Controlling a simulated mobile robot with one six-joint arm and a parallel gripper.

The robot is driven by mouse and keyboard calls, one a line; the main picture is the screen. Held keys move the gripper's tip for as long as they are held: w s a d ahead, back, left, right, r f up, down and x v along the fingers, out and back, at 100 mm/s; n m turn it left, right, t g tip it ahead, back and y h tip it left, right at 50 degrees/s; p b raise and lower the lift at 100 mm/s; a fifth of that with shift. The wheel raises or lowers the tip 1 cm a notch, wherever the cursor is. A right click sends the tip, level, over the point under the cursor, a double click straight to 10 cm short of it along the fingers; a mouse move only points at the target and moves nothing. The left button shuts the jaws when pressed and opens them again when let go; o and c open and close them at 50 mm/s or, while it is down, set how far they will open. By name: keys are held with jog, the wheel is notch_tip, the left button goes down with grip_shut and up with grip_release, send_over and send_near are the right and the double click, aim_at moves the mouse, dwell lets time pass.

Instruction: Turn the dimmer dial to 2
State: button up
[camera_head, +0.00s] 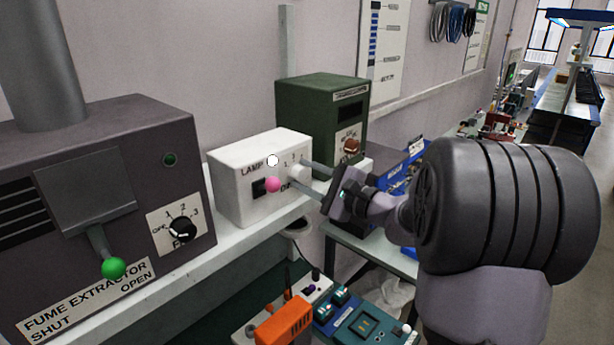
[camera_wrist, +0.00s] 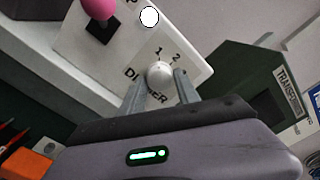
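The white lamp box (camera_head: 238,195) stands on the shelf and carries a pale round dimmer dial (camera_head: 298,172). The wrist view shows the dial (camera_wrist: 159,74) above the lettering DIMMER, with the numbers 1 and 2 along its upper edge. I cannot make out a pointer on the dial, so its setting cannot be told. My gripper (camera_head: 300,176) reaches in from the right. In the wrist view its two fingers (camera_wrist: 159,82) straddle the dial, one on each side, with small gaps showing. The fingers hide part of the lettering.
The lamp box also has a pink-knobbed switch (camera_head: 272,185) and a white round lamp (camera_head: 272,160). The fume extractor (camera_head: 60,190) stands left, with a green-ended lever (camera_head: 113,268) and black dial (camera_head: 183,229). A green transformer box (camera_head: 305,115) stands close behind.

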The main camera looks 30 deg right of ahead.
grip_shut()
jog(key=m, duration=0.4)
jog(key=shift+m+p, duration=1.15)
jog(key=shift+m, duration=1.25)
jog(key=shift+o, duration=2.4)
grip_release()
